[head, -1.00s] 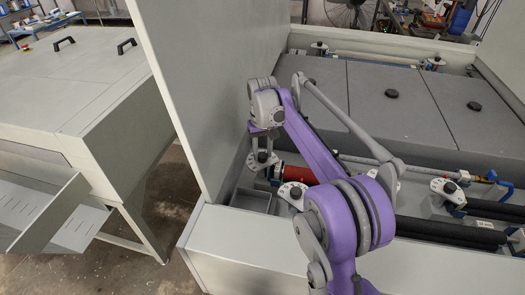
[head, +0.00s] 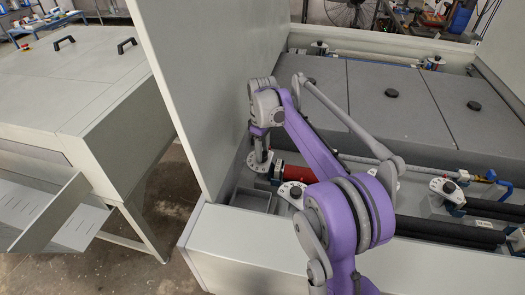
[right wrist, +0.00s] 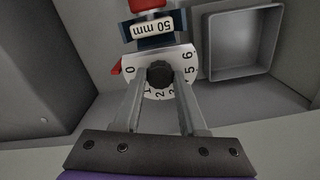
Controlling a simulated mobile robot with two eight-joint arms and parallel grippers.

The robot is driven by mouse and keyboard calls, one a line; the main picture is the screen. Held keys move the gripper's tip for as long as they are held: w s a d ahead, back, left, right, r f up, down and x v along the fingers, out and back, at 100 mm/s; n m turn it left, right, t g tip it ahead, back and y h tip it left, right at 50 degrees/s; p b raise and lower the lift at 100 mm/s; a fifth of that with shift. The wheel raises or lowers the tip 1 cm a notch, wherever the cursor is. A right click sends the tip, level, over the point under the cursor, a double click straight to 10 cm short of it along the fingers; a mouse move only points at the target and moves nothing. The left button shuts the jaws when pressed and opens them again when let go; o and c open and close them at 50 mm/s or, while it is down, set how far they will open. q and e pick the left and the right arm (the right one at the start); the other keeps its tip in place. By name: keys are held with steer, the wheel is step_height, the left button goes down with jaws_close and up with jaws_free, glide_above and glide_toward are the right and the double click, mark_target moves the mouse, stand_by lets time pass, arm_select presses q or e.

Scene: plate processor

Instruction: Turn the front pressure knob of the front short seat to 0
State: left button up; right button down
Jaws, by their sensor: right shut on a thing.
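My right gripper (right wrist: 160,95) is shut on a black knob (right wrist: 160,73), with one finger on each side of it. The knob sits on a white dial (right wrist: 153,94) with printed numbers. In the right wrist view the 0 is at the dial's left, close beside a small red pointer (right wrist: 115,69); 5 and 6 are at the right. A "50 mm" label (right wrist: 153,28) is just above the dial. In the head view the right gripper (head: 259,164) reaches down at the machine's front left corner, and the knob cannot be made out there. My left gripper is not in view.
A red cylinder (head: 292,173) and another white dial plate (head: 291,192) are right of the gripper. A tall grey panel (head: 205,90) stands close on the left. A square grey tray (right wrist: 240,45) is beside the dial. Black rollers (head: 450,232) lie farther right.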

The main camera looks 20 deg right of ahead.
steer(key=shift+n, duration=0.3)
steer(key=shift+c, duration=2.3)
jaws_free()
step_height(320, 180, up, 11)
steer(key=p, duration=0.1)
steer(key=shift+f, duration=0.15)
